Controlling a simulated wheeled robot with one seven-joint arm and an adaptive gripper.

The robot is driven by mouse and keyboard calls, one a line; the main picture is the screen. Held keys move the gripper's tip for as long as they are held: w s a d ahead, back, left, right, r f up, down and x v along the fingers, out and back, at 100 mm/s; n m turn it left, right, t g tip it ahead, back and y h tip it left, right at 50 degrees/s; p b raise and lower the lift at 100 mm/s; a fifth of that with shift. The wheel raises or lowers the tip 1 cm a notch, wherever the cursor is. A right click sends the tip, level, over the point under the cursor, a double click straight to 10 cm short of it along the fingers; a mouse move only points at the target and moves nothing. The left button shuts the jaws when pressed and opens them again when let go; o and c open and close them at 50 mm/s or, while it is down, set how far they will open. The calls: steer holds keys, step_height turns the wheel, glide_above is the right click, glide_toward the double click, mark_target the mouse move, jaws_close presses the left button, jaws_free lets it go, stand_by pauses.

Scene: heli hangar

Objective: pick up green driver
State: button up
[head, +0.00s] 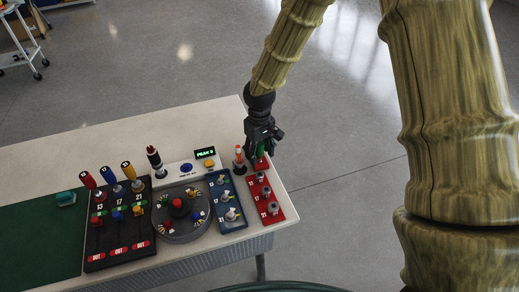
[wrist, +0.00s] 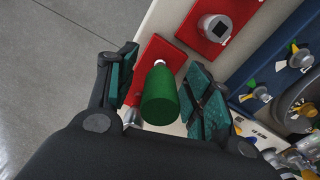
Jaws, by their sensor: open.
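The green driver (wrist: 160,97) shows its handle between my gripper's fingers in the wrist view, with a pale shaft end toward a red plate (wrist: 153,52). In the head view a sliver of the green driver (head: 260,149) shows under my gripper (head: 264,145), which hides most of it. My gripper (wrist: 165,88) is open, one finger on each side of the handle. The driver stands at the far end of the red panel (head: 277,213).
An orange-topped driver (head: 239,158) stands close left of my gripper. A blue panel (head: 229,225), a round grey tray (head: 180,236) and a black rack (head: 98,257) with several drivers lie further left. The table's right edge (head: 272,162) is close by.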

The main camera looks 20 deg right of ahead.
steer(key=shift+f, duration=0.45)
steer(key=shift+c, duration=0.4)
jaws_close()
steer(key=shift+r, duration=0.1)
